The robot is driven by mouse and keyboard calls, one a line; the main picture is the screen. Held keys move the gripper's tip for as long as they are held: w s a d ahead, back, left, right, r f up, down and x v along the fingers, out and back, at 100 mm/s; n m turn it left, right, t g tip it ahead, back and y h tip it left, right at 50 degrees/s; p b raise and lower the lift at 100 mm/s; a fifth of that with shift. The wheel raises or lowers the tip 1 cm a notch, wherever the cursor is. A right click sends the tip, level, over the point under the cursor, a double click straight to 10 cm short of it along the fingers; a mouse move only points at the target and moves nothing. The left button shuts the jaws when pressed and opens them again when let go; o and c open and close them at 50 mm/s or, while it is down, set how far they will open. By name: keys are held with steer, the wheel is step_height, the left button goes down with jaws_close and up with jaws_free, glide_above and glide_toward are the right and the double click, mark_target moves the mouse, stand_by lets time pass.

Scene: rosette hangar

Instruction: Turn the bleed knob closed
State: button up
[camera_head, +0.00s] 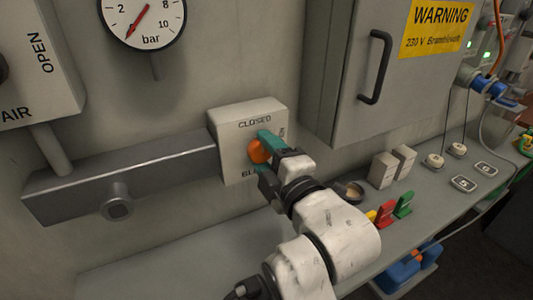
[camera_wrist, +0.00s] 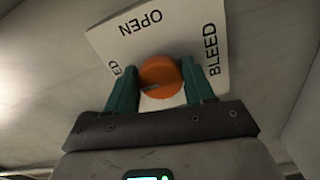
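The bleed knob (camera_head: 259,151) is a round orange knob on a pale box (camera_head: 231,137) on the wall. The box is lettered CLOSED at the top, OPEN at the right and BLEED below, partly hidden by my gripper. In the wrist view the knob (camera_wrist: 162,72) sits between the teal fingers of my gripper (camera_wrist: 160,85), which appear to touch it on both sides. Its dark pointer mark faces left and slightly down there, toward the partly hidden CLOSED lettering. My gripper (camera_head: 266,154) also shows at the knob in the head view.
A grey pipe (camera_head: 130,170) runs left from the box. A pressure gauge (camera_head: 143,17) hangs above it. A grey warning cabinet (camera_head: 345,75) stands to the right. The bench (camera_head: 185,260) below holds small blocks and coloured clips (camera_head: 403,204) at the right; its left part is bare.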

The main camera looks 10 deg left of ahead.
steer(key=o, duration=0.4)
steer(key=b+v, duration=0.1)
steer(key=v, duration=0.9)
steer(key=shift+s+d, duration=0.25)
steer(key=shift+s, duration=0.1)
steer(key=s+d+f+m+g+h, duration=0.35)
steer(key=d+f+m, duration=0.3)
steer(key=f, duration=0.55)
steer(key=s+d+f+m+g+h, duration=0.35)
steer(key=d+f+m, duration=0.35)
steer(key=f, duration=0.5)
steer(key=s+d+f+m+g+h, duration=0.1)
steer(key=s+d+f+m+g, duration=0.1)
steer(key=s, duration=0.4)
steer(key=s+d+f+m+g+h, duration=0.1)
steer(key=s+d+f+m+g, duration=0.1)
steer(key=s+d+f+m, duration=0.2)
steer(key=s+d+f+m+g+h, duration=0.1)
steer(key=s+d+f+m+g, duration=0.2)
steer(key=s+d+f, duration=0.3)
steer(key=shift+s+d+f+m, duration=0.15)
steer(key=shift+s+d, duration=0.1)
steer(key=shift+s, duration=0.3)
steer(key=shift+s+d+f+m, duration=0.1)
steer(key=shift+s+d, duration=0.1)
steer(key=shift+s, duration=0.35)
steer(key=shift+s+d+f+m, duration=0.15)
steer(key=shift+s+d, duration=0.1)
steer(key=shift+s, duration=0.3)
